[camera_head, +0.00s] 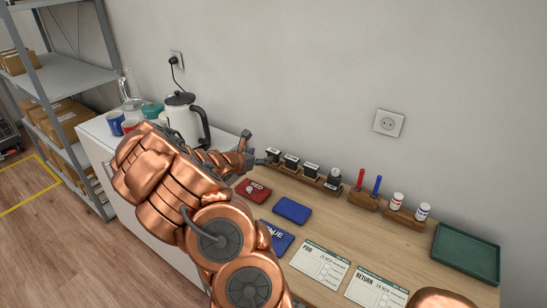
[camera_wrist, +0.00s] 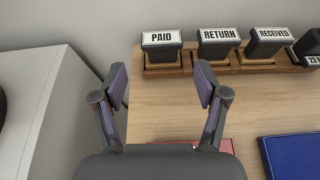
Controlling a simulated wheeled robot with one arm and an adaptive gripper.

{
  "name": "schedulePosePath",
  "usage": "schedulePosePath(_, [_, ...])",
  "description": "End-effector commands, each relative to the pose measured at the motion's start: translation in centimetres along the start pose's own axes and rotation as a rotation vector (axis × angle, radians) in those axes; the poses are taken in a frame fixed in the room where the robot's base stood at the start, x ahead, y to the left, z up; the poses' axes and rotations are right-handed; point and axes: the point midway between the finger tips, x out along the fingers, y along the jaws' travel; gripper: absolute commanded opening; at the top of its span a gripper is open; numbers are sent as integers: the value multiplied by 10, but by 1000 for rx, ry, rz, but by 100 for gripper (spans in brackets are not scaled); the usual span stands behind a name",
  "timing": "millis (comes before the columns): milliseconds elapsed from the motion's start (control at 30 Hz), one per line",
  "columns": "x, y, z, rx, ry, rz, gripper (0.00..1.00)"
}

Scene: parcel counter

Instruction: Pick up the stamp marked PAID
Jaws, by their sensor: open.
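The stamp marked PAID (camera_wrist: 161,41) is a black block with a white label on top. It stands upright at the left end of a wooden rack (camera_wrist: 166,72) in the wrist view. In the head view the PAID stamp (camera_head: 272,154) is the leftmost of the row, just beyond my gripper. My gripper (camera_wrist: 160,88) is open and empty in the wrist view, its two fingers apart on either side below the stamp. The gripper (camera_head: 257,149) also shows in the head view, near the left end of the rack. The fingers appear clear of the stamp.
Stamps marked RETURN (camera_wrist: 217,40) and RECEIVED (camera_wrist: 268,42) stand to the right of PAID. A date stamp (camera_head: 334,176) follows. A red pad (camera_head: 253,190) and blue pad (camera_head: 291,210) lie in front. A kettle (camera_head: 182,118) stands left; a green tray (camera_head: 466,253) lies right.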

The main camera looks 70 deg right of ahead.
Motion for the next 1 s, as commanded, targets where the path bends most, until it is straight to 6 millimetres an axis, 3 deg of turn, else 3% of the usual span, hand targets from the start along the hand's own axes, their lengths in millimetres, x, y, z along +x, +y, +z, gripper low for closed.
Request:
schedulePosePath(567, [38,-2,-7,-25,7,2,73])
schedulePosePath(1000, [79,-4,-13,-25,8,3,73])
